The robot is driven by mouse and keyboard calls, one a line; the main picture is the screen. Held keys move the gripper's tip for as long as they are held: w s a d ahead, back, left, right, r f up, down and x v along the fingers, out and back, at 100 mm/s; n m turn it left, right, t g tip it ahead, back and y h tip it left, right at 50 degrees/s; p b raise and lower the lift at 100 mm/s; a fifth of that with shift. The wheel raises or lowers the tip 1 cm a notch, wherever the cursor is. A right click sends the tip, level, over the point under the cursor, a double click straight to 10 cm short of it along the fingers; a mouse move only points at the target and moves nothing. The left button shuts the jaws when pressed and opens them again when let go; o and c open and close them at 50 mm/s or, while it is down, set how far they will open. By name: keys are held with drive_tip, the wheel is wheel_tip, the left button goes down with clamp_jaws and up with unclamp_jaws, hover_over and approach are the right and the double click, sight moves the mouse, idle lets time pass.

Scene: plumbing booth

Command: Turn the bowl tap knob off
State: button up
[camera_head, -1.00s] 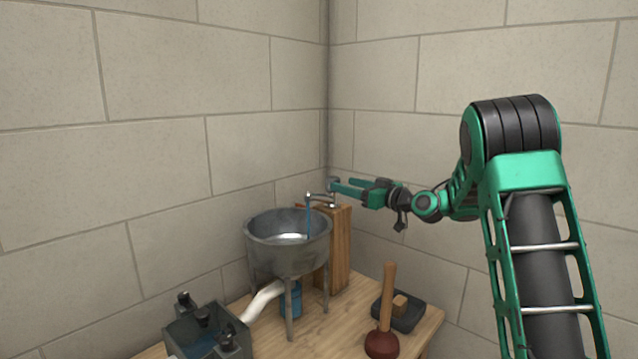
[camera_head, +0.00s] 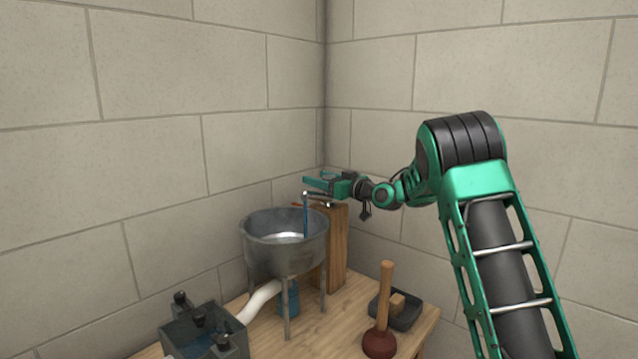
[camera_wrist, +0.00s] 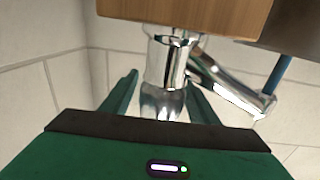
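The chrome bowl tap (camera_wrist: 172,60) stands on a wooden post (camera_head: 334,240) behind the metal bowl (camera_head: 262,238). Blue water (camera_head: 306,218) runs from its spout into the bowl, and the stream shows in the wrist view (camera_wrist: 279,75). The clear, shiny tap knob (camera_wrist: 161,104) lies between my fingers in the wrist view; in the head view my gripper hides it. My gripper (camera_head: 314,182) is open at the tap, its green fingers one on each side of the knob (camera_wrist: 161,82). I cannot tell whether either finger touches it.
A plunger (camera_head: 380,335) and a dark tray (camera_head: 408,318) with a wooden block stand at the bench's right. A dark water box (camera_head: 230,345) is at the front left, joined by a white pipe (camera_head: 262,298). Block walls form a corner behind the tap.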

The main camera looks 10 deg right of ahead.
drive_tip(key=c, duration=0.9)
drive_tip(key=shift+r, duration=0.1)
drive_tip(key=shift+w+d+m+t+h, duration=0.2)
drive_tip(key=shift+m+t+h, duration=0.35)
drive_tip(key=shift+m+h, duration=0.4)
drive_tip(key=shift+w+d+m+t+h, duration=0.1)
drive_tip(key=shift+d+m+t+h, duration=0.2)
drive_tip(key=shift+m+t+h, duration=0.6)
drive_tip(key=shift+d+m+h, duration=0.25)
drive_tip(key=shift+m+h, duration=0.2)
drive_tip(key=shift+h, duration=1)
drive_tip(key=shift+d, duration=0.15)
drive_tip(key=o, duration=1.1)
